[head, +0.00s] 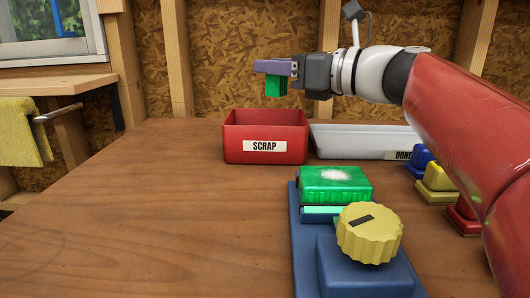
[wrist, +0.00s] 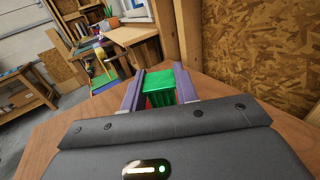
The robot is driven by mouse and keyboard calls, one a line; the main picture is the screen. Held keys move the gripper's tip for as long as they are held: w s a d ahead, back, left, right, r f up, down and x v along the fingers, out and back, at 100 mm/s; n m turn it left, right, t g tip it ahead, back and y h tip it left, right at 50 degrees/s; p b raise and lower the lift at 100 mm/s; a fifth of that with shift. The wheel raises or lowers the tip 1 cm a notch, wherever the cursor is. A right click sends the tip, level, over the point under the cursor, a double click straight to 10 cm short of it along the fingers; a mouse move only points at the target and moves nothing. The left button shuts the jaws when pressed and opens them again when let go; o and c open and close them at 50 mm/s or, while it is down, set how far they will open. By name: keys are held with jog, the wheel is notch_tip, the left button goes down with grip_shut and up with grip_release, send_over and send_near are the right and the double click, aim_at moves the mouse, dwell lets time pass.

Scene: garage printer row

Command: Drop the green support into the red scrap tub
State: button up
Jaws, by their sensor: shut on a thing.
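My gripper (head: 273,68) is above the red scrap tub (head: 265,158) in the head view, its purple fingers shut on the green support (head: 275,87). The support hangs below the fingers, clear of the tub's rim. In the wrist view the green support (wrist: 150,77) sits between the two fingers (wrist: 158,82), with a bit of red showing below it. The tub carries a label reading SCRAP and stands on the wooden bench. Its floor is hidden in the head view.
A white tray (head: 360,142) labelled DONE stands right of the tub, partly behind my arm. In front is a blue device (head: 305,250) with a green block (head: 335,184) and yellow knob (head: 369,233). Coloured blocks (head: 437,178) sit at right. The bench's left side is clear.

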jog(key=shift+f, duration=0.3)
jog(key=o, duration=1.2)
jog(key=shift+c, duration=0.2)
jog(key=v, duration=0.7)
jog(key=shift+s+d, duration=0.25)
jog(key=shift+d, duration=0.05)
